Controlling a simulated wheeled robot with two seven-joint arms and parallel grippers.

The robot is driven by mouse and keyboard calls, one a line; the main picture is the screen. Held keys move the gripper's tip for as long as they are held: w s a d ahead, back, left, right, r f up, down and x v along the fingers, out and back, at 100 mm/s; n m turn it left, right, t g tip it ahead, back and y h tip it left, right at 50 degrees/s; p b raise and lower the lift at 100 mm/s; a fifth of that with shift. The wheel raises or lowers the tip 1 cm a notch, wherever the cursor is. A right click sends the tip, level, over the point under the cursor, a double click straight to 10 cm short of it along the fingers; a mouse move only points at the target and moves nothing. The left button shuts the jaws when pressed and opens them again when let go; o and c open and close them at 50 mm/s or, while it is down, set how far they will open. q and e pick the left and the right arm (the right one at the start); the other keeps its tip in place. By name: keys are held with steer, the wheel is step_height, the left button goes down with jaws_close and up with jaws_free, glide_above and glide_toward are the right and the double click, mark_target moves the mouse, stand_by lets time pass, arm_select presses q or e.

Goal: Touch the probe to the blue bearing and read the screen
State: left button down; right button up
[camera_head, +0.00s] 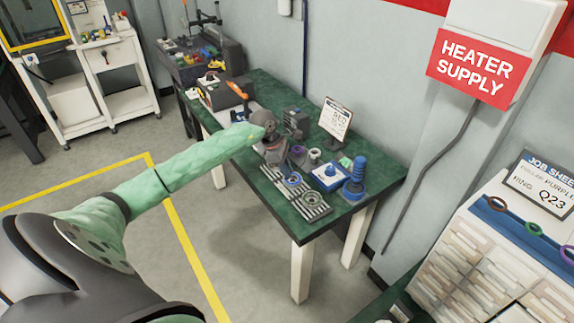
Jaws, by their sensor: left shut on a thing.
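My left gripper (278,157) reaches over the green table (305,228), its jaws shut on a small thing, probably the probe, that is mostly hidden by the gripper. Just below and right of the jaws, a blue-rimmed ring (292,180), which looks like the blue bearing, lies on a grey slotted rack (284,191). I cannot tell whether the held thing touches it. A grey bearing (312,199) lies nearer on the rack. A small white display or card (337,118) with dark writing stands behind; its text is too small to read surely. My right gripper is out of view.
A white box with a blue top (329,175) and a blue stacked cylinder (354,180) stand right of the rack. A grey device (296,122) stands behind the gripper. A toolbox with an orange-handled tool (238,91) is at the table's far left. The table's near right corner is clear.

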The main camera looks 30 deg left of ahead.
arm_select(q)
steer(key=shift+f, duration=0.15)
stand_by(0.5)
steer(key=shift+f+b, duration=0.7)
steer(key=shift+b, duration=0.15)
stand_by(2.4)
steer(key=c, duration=1.3)
jaws_free()
steer(key=shift+o, duration=0.2)
steer(key=shift+r, duration=0.15)
steer(key=shift+r+p, duration=0.35)
steer(key=shift+r, duration=3.05)
